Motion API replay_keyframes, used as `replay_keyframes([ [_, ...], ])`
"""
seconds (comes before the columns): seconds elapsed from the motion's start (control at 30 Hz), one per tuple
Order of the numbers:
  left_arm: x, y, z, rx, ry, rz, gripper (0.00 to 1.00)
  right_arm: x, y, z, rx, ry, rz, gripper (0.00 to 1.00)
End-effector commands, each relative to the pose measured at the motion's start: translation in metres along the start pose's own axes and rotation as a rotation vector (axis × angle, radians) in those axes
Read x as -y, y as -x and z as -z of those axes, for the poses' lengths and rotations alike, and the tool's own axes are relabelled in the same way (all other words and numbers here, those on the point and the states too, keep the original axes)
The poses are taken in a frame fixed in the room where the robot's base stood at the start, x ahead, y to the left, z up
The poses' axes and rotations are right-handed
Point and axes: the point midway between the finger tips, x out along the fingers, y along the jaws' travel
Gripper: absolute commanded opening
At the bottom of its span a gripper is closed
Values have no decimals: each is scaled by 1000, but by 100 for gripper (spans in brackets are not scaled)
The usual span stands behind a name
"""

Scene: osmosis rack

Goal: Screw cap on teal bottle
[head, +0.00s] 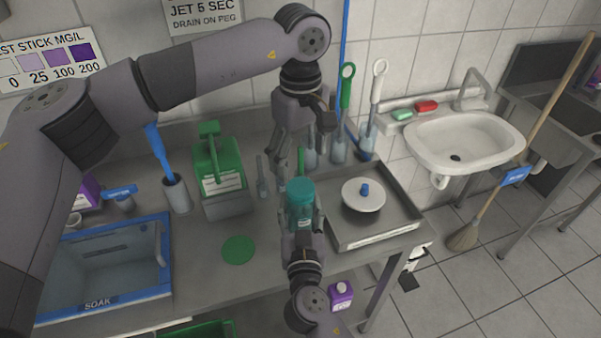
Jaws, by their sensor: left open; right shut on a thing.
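The teal bottle (301,212) stands upright near the middle of the head view, with a wide teal cap (300,187) at its top. I cannot tell whether the cap is seated tightly or only rests there. My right gripper (303,222) comes up from the bottom and is shut on the bottle's body, hiding its lower part. My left gripper (302,150) is open and empty, pointing down above the cap and apart from it.
A steel tray (375,238) with a white round lid (363,194) lies right of the bottle. A green jug (217,165), a green disc (238,250) and the blue-rimmed soak basin (165,243) are on the left. Glassware and brushes stand behind.

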Motion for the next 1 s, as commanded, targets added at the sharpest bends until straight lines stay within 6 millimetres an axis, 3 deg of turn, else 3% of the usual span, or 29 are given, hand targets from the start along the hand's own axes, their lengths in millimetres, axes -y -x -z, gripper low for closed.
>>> replay_keyframes([
  [0.1,0,24,0,-1,1,-2,73,0,0,0,0,0,0,0],
  [0.23,0,41,0,0,2,-1,73,0,0,0,0,0,0,0],
  [0.63,0,50,0,0,0,0,73,0,0,0,0,0,0,0],
  [0.67,0,50,0,0,0,0,73,0,0,0,0,0,0,49],
  [1.0,0,50,0,1,1,0,73,0,0,0,0,0,0,71],
])
